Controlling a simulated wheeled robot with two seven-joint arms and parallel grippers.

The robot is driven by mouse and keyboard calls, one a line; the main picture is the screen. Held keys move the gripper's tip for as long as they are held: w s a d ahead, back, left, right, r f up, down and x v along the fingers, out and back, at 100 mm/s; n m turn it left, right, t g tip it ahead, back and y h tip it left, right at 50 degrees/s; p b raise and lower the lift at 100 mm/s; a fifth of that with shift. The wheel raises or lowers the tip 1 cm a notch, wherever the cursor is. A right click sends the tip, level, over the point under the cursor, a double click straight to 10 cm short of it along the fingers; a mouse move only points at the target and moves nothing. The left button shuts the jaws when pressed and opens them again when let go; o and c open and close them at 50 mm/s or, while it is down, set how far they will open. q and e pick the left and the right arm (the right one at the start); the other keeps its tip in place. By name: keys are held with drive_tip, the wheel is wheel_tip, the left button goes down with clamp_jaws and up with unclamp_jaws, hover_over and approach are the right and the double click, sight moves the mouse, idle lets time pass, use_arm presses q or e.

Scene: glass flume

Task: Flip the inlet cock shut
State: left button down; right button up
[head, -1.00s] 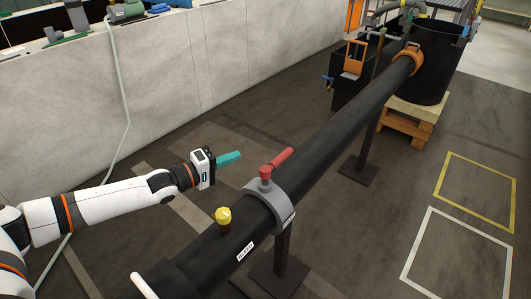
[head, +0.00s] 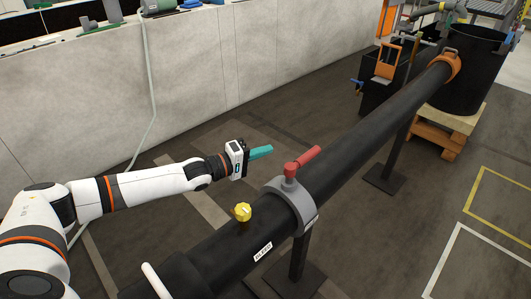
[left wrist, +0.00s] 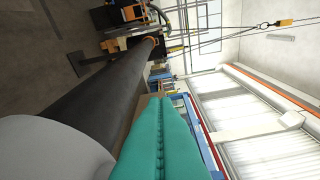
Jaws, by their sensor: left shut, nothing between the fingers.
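The cock with a red lever handle (head: 303,162) stands on a grey collar (head: 299,203) around the black pipe (head: 350,155). Its lever points up and to the right, roughly along the pipe. A pale label (head: 263,251) sits on the pipe near the collar; its text is too small to read. My left gripper (head: 262,152) is shut and empty, its teal fingers just left of the red lever and apart from it in the head view. The teal fingers (left wrist: 160,140) fill the lower middle of the left wrist view, where the lever does not show. My right gripper is out of view.
A yellow knob (head: 242,211) stands on the pipe nearer to me. A black tank (head: 468,75) on a wooden pallet (head: 445,130) is at the pipe's far end. A long pale wall (head: 270,60) runs behind. Floor between wall and pipe looks clear.

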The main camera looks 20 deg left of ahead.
sight(303, 160)
use_arm(q)
drive_tip(key=shift+w+d+f+p, duration=0.2)
drive_tip(key=shift+w+d, duration=0.6)
drive_tip(key=shift+d, duration=0.5)
drive_tip(key=shift+w+d+f+p, duration=0.1)
drive_tip(key=shift+w+d+f, duration=0.1)
drive_tip(key=shift+w+d, duration=0.8)
drive_tip(key=shift+w+d+f+p, duration=0.15)
drive_tip(key=shift+w+d, duration=0.4)
drive_tip(key=shift+d, duration=1)
drive_tip(key=shift+s, duration=0.15)
